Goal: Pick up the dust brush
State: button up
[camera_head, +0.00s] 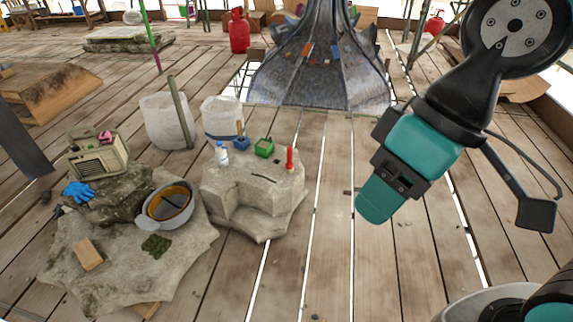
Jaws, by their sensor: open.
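A small blue item with an upright brown handle (241,136) stands on the pale stone block (235,190) left of centre. It looks like the dust brush, but it is too small to be sure. A white bottle (221,153) stands to its left, a small green box (264,147) to its right, and a red cylinder (290,158) farther right. My gripper (375,203) hangs in the air to the right of the block, apart from everything. It is open and seems empty; the gap between its fingers is hard to see from here.
A lower stone slab at left holds a radio (98,154), a blue glove (78,191), a grey pan (166,204) and a wooden block (88,254). White buckets (166,120) stand behind. The plank floor (330,250) right of the block is clear.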

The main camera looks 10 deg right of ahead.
aim_at(289, 166)
jog(key=z, duration=0.1)
jog(key=i, duration=2.2)
jog(key=u, duration=0.6)
